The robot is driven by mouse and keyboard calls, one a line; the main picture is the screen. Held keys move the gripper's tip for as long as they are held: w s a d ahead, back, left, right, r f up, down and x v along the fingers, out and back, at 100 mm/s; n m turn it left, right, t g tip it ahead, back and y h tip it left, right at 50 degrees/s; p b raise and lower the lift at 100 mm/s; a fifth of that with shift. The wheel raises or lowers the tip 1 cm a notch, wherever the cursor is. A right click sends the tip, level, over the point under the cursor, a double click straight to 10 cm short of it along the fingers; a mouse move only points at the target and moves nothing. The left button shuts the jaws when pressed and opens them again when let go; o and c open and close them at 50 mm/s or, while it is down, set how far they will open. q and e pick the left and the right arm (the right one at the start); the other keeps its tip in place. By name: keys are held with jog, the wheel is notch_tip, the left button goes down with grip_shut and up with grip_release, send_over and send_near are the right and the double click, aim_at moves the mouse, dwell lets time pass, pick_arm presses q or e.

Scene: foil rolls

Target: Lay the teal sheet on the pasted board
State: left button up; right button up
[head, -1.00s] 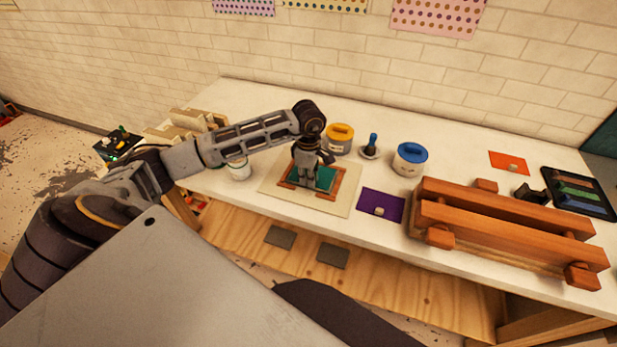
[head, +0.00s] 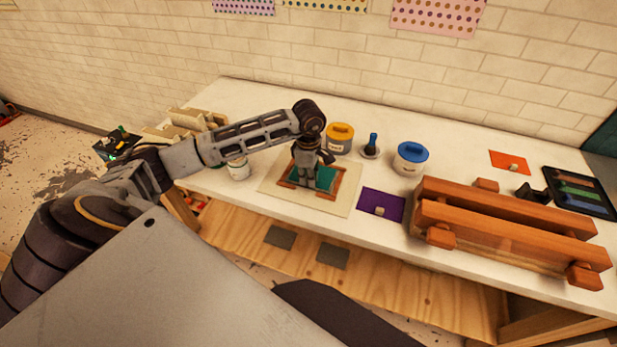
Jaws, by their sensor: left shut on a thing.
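The teal sheet (head: 327,177) lies or hovers within a brown-edged frame at the middle of the bench. I cannot tell whether it touches what is under it. Brown corners and edges (head: 334,195) show around it, on a cream mat (head: 345,206). The pasted board is not clearly distinguishable from these. My left gripper (head: 306,186) comes down from above over the left part of the teal sheet and is shut on it; the fingers hide that part. My right gripper is not in view.
A yellow-lidded tub (head: 339,138), a blue-handled tool (head: 371,146) and a blue-lidded tub (head: 410,158) stand behind. A white pot (head: 238,168) stands left, under my forearm.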

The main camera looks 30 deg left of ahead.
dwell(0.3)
pick_arm(q)
jog(key=o, duration=0.9)
jog(key=shift+c, duration=0.2)
jog(key=o, duration=0.3)
jog(key=shift+r, duration=0.2)
jog(key=shift+r+p, duration=0.35)
jog(key=shift+r, duration=0.25)
jog(key=shift+r+p, duration=1.2)
jog(key=shift+r, duration=1.55)
jog(key=shift+d, duration=0.1)
